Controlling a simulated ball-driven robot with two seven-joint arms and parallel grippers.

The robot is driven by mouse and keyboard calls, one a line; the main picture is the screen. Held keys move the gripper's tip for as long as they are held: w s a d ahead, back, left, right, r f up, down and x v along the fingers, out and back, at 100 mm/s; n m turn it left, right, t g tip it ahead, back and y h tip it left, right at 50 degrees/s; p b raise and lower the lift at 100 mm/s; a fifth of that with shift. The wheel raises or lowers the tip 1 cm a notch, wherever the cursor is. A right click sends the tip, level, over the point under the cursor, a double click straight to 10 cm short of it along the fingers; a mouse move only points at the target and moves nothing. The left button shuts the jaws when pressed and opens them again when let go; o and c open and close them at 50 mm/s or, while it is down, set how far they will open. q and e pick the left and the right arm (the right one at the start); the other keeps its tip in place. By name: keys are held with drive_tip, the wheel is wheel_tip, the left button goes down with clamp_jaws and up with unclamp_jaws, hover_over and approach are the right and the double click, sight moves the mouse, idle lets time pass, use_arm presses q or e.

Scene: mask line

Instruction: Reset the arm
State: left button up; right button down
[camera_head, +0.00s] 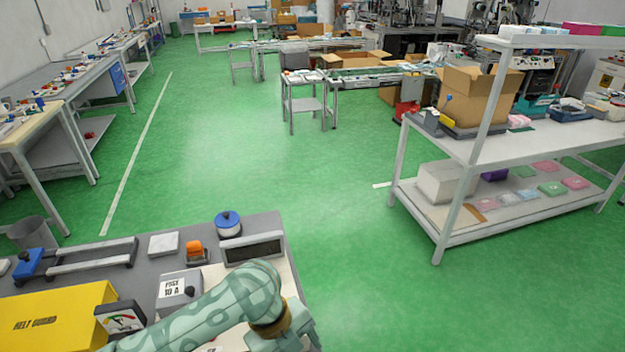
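One of my arms, pale green with a swirl pattern (205,312), enters from the lower left edge in the head view. It reaches right over the near workbench (215,220) and bends down at a brown-banded joint (270,325) near the bench's right end. The arm runs out of the bottom of the picture, so its gripper is hidden. My other arm and its gripper do not show.
On the near bench are a yellow belt guard box (55,312), a dial meter (122,318), a grey fuse box (178,288), an orange part (195,250) and a blue-topped pot (228,223). A shelved table (520,140) stands right. Green floor (350,270) lies open between.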

use_arm(q)
drive_tip(key=s+a+r+n+t+y, duration=0.1)
drive_tip(key=s+a+n+t+y, duration=0.35)
drive_tip(key=a+n, duration=0.75)
drive_tip(key=s+a+r+n+t+y, duration=0.1)
drive_tip(key=s+a+n+t+y, duration=0.3)
drive_tip(key=a+n, duration=0.8)
drive_tip(key=s+d+f+m+g+h+b, duration=0.1)
drive_tip(key=s+f+g+h+b, duration=0.1)
drive_tip(key=f, duration=1.1)
drive_tip(key=s+d+f+m+g+h+b, duration=0.1)
drive_tip(key=s+f+b, duration=0.1)
drive_tip(key=f, duration=1.2)
drive_tip(key=s+f+n+g+h+b, duration=0.2)
drive_tip(key=s+f+g+b, duration=0.1)
drive_tip(key=s+f, duration=1.8)
drive_tip(key=shift+f+n+b, duration=0.35)
drive_tip(key=shift+n+b, duration=0.05)
drive_tip(key=shift+b, duration=0.05)
drive_tip(key=shift+a+g, duration=0.1)
drive_tip(key=shift+g, duration=0.15)
